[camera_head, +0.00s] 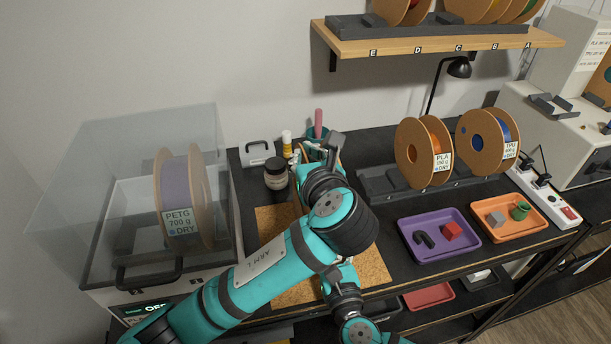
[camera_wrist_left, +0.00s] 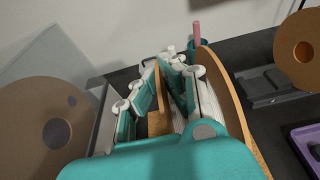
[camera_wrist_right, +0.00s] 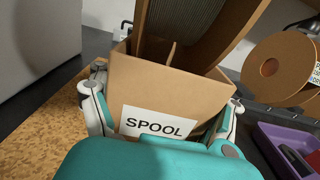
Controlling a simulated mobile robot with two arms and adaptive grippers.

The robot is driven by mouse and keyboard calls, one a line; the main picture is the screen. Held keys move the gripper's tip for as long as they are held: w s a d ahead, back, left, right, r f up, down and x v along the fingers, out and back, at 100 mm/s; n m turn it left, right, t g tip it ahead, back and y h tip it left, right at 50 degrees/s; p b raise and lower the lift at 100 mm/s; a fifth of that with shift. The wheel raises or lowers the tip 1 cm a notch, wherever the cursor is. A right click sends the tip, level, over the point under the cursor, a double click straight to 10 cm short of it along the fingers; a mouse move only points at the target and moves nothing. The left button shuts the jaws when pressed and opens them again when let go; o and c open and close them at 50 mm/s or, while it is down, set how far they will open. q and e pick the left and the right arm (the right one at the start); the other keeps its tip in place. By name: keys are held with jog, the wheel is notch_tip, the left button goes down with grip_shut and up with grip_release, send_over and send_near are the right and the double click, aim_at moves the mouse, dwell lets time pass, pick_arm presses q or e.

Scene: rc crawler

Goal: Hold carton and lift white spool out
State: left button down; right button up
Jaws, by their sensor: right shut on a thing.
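In the right wrist view, a brown carton (camera_wrist_right: 185,88) with a white SPOOL label stands between the fingers of my right gripper (camera_wrist_right: 165,98), which is shut on its sides. The spool (camera_wrist_right: 232,30), with cardboard flanges and a winding that looks grey in shadow, sticks up out of the carton. In the left wrist view, my left gripper (camera_wrist_left: 163,75) has its fingers apart at the spool (camera_wrist_left: 226,92), one finger beside its pale winding; cardboard shows between the fingers. In the head view my left arm hides most of the carton and spool.
A clear-lidded dryer with a PETG spool (camera_head: 182,190) stands at left. PLA (camera_head: 411,155) and TPU (camera_head: 474,140) spools stand on a rack at right, behind a purple tray (camera_head: 413,240) and an orange tray (camera_head: 540,227). A jar (camera_head: 276,174) stands behind the cork mat (camera_head: 373,263).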

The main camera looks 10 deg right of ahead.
pick_arm(q)
jog(key=shift+r, duration=1.7)
pick_arm(e)
jog(key=o, duration=1.2)
